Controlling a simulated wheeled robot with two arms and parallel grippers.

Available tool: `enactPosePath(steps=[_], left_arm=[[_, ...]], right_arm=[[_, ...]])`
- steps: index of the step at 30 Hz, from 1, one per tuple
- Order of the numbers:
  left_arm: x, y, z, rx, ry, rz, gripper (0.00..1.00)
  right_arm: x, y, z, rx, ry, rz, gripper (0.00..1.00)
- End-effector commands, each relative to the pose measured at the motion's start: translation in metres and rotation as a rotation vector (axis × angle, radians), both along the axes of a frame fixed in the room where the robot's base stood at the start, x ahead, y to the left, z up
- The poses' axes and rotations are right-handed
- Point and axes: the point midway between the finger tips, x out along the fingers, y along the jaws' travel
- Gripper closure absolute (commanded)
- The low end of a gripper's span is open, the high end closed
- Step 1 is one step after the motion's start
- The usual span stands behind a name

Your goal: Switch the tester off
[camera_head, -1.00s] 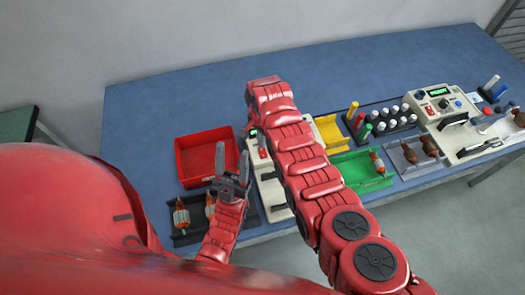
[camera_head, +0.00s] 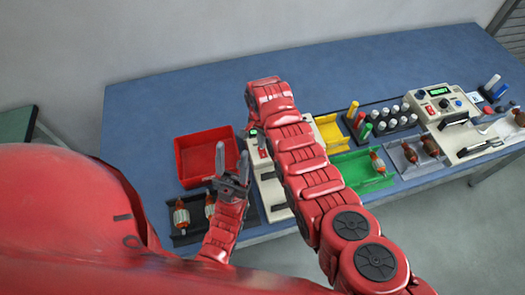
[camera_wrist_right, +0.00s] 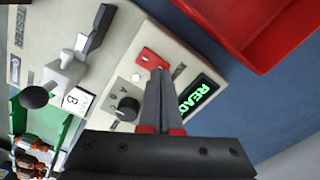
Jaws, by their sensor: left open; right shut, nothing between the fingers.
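The tester (camera_head: 278,214) is a cream box at the table's front, largely covered by my right arm in the head view. In the right wrist view the tester (camera_wrist_right: 125,62) shows a lit green READY display (camera_wrist_right: 196,99), a black knob (camera_wrist_right: 128,107), a lever and a red switch (camera_wrist_right: 152,58). My right gripper (camera_wrist_right: 160,74) is shut and empty, its tips at the edge of the red switch; I cannot tell whether they touch. The arm hides this gripper in the head view. My left gripper (camera_head: 232,165) is open and empty, left of the tester.
A red bin (camera_head: 190,180) stands left of the tester. A dark tray with armatures (camera_head: 181,216) lies in front of it. Yellow and green trays (camera_head: 350,180), a rack of pegs and a second cream machine (camera_head: 440,95) stand to the right. The back of the table is clear.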

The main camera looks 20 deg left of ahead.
Motion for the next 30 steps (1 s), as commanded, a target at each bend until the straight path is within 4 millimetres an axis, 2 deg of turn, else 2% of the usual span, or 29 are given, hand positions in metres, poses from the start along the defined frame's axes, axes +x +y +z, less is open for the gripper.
enactPosePath(steps=[30], left_arm=[[0.0, 0.0, -0.011, 0.0, 0.0, 0.0, 0.5]], right_arm=[[0.0, 0.0, -0.013, -0.001, 0.0, 0.0, 1.0]])
